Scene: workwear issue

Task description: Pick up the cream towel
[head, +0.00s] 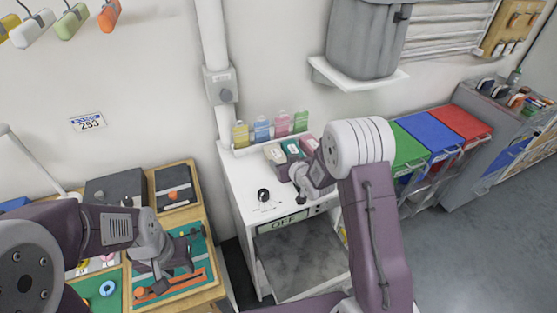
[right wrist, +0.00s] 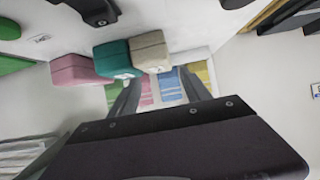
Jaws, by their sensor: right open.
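The cream towel (head: 273,153) is a folded block at the left end of a row on the white counter. In the right wrist view the cream towel (right wrist: 150,51) is at the right end of the row, beside the teal towel (right wrist: 116,61). The pink towel (right wrist: 80,69) is beyond the teal one. My right gripper (right wrist: 157,76) is open, its two dark fingers apart and nothing seen between them. In the head view my right gripper (head: 299,188) is close to the front of the towels. My left gripper (head: 165,276) is over the tool board; its jaws are unclear.
Colored cards (head: 262,128) stand behind the towels. A black knob (head: 263,194) is on the white counter (head: 246,181), with an OFF sign below. Green, blue and red bins (head: 430,133) stand to the right. A grey bin (head: 365,40) sits on a wall shelf above.

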